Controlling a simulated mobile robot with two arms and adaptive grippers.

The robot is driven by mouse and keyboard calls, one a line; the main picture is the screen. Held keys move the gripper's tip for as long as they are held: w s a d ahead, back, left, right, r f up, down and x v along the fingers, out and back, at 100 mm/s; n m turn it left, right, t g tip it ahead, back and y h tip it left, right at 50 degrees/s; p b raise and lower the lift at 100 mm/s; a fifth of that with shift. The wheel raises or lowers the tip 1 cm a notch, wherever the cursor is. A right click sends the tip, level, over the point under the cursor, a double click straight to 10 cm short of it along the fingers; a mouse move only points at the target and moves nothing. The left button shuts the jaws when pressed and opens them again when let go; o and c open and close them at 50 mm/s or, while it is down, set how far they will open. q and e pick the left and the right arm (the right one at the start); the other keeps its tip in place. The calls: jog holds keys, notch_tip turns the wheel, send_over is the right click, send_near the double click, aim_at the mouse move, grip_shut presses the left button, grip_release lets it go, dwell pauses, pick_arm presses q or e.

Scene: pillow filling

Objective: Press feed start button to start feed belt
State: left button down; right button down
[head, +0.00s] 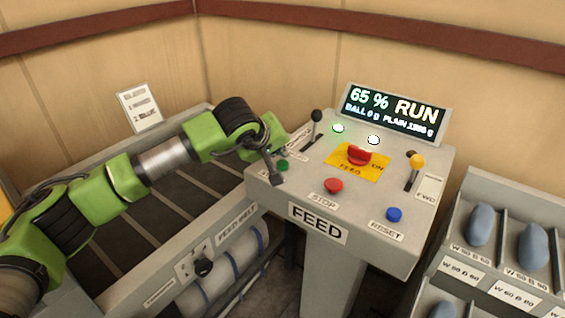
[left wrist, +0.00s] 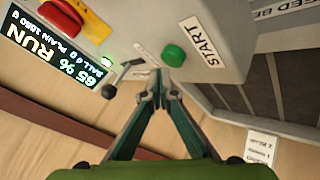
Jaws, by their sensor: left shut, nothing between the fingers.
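The green start button (head: 282,165) is at the left of the FEED console's (head: 320,234) sloped top. It also shows in the left wrist view (left wrist: 173,55), beside a START label (left wrist: 201,43). My left gripper (head: 276,180) is shut and empty, with its tips pointing down at the console's left edge, close to the button. In the left wrist view the closed tips (left wrist: 162,76) lie just below the button in the picture; I cannot tell whether they touch it. The feed belt (head: 185,190) lies left of the console, partly behind my left arm. My right gripper is not in view.
The console also carries a red stop button (head: 333,186), a blue reset button (head: 394,214), a red knob on a yellow plate (head: 347,168), a black lever (head: 315,117) and a yellow-topped lever (head: 416,161). The display (head: 395,110) reads 65 % RUN. A rack (head: 470,246) holds blue pillows.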

aim_at(281, 165)
pick_arm(q)
jog(key=shift+r, duration=0.1)
jog(key=shift+r+p, duration=0.9)
jog(key=shift+r, duration=1.55)
jog(key=shift+f, duration=0.15)
